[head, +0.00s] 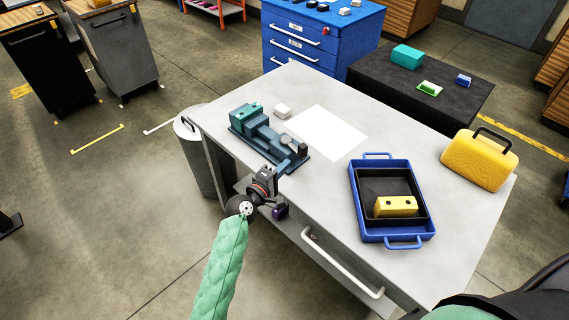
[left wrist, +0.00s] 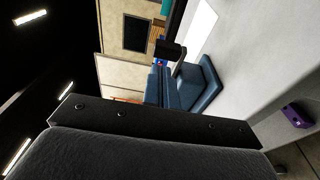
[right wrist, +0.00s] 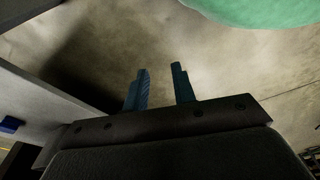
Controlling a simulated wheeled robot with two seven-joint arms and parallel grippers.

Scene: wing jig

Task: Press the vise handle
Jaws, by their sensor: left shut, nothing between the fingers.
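The blue-green vise (head: 258,130) stands on the grey workbench (head: 428,155) near its left end. Its handle (head: 289,143) is at the end of the vise nearest me. My left gripper (head: 277,170) is shut and empty, just in front of the handle end. I cannot tell whether it touches the handle. In the left wrist view the vise (left wrist: 208,88) is close ahead, partly behind the shut fingers (left wrist: 163,88). In the right wrist view my right gripper (right wrist: 160,82) is open and empty over bare floor; it is not visible in the head view.
A blue tray (head: 359,205) holds a black bin (head: 374,183) with a yellow block (head: 396,206). A white sheet (head: 327,132), a small white block (head: 283,111) and a yellow case (head: 479,160) are on the bench. A purple item (head: 280,211) is at the front edge.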

